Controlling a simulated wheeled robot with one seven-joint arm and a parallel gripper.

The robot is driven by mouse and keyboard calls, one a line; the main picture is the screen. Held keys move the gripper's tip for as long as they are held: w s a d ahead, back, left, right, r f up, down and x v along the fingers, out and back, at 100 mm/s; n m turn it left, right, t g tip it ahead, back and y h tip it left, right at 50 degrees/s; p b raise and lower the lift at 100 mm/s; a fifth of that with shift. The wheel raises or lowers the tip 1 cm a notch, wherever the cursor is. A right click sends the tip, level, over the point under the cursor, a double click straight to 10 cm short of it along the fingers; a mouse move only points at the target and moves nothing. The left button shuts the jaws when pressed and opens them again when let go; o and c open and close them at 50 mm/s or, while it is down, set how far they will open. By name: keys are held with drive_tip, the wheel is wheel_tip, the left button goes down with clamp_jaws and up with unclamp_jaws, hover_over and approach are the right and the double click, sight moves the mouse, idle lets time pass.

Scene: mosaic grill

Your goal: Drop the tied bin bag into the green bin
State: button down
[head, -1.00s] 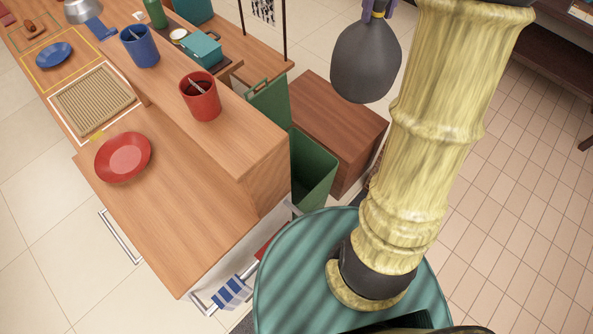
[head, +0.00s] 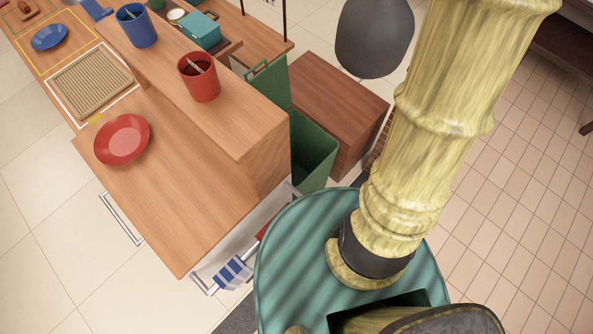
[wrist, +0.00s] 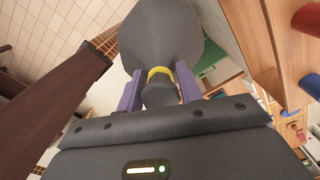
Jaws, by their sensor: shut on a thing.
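The dark grey tied bin bag (head: 374,38) hangs at the top of the head view, its upper part cut off by the frame edge. In the wrist view the bag (wrist: 162,35) has a yellow tie at its neck, and my gripper (wrist: 159,88) is shut on it there with purple fingers on either side. My gripper is out of the head view. The green bin (head: 315,150) stands on the floor beyond the counter's end, its lid (head: 268,84) raised. In the head view the bag appears above and to the right of the bin, apart from it.
A wooden counter (head: 150,220) with a red plate (head: 122,139) and a red cup (head: 199,76) lies left of the bin. A brown wooden box (head: 335,95) stands right behind the bin. Tiled floor (head: 500,200) is free at the right.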

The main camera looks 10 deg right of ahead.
idle(0.4)
drive_tip(key=w+a+f, duration=0.1)
drive_tip(key=w+f, duration=0.3)
drive_tip(key=f, duration=0.8)
drive_tip(key=w+f, duration=0.3)
drive_tip(key=f, duration=0.9)
drive_tip(key=s+a+f, duration=0.2)
drive_tip(key=f, duration=1)
drive_tip(key=s+a+f+m, duration=0.1)
drive_tip(key=s+a+f, duration=0.2)
drive_tip(key=f, duration=0.9)
drive_tip(key=shift+a+f+b, duration=0.25)
drive_tip(key=shift+b, duration=0.1)
